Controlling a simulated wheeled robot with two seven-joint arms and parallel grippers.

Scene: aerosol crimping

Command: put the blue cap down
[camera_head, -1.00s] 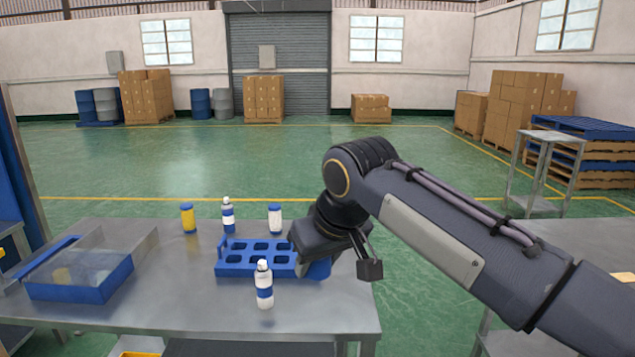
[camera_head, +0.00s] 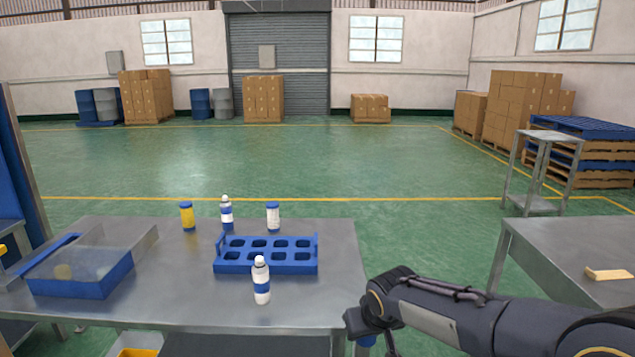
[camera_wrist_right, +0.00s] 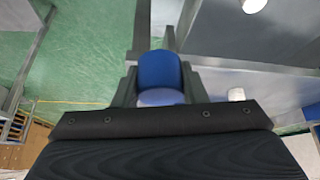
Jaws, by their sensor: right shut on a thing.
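The blue cap (camera_wrist_right: 159,68) is between the fingers of my right gripper (camera_wrist_right: 157,88) in the right wrist view. In the head view, my right gripper (camera_head: 362,328) is at the right front corner of the metal table (camera_head: 190,308), and a bit of blue (camera_head: 366,341) shows below it. A blue rack (camera_head: 265,267) with several square holes stands on the table, to the left of and behind the gripper. The holes look empty. My left gripper is in neither current view.
A white bottle with a blue band (camera_head: 261,282) stands in front of the rack. A similar bottle (camera_head: 227,213), a white container (camera_head: 273,216) and a yellow container (camera_head: 187,217) stand behind. Another table (camera_head: 560,250) stands at right.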

